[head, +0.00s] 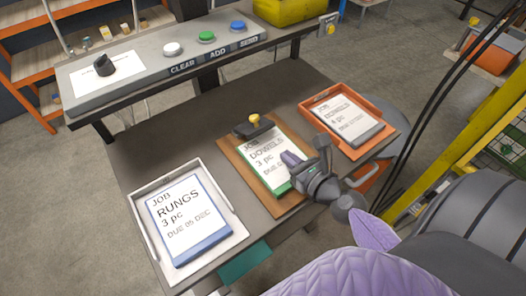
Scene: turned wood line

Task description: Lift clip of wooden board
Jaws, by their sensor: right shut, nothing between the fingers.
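The wooden board (234,159) lies on the dark bench between two trays. Its black clip (253,129), with a yellow knob, is at the board's far end. A green-edged job card (262,161) reading "DOWELS 3 pc" lies on the board, its top edge by the clip. My right gripper (292,159) is shut and empty. It is over the right part of the card, nearer to me than the clip and apart from it, and hides some of the card's print. I cannot tell if it touches the card. My left gripper is not in view.
A white tray (139,209) with a blue-edged "RUNGS" card is left of the board. An orange tray (385,139) with another "DOWELS" card is at right. Behind is a raised grey panel (140,66) with white, green and blue buttons. Bare bench lies left of the board.

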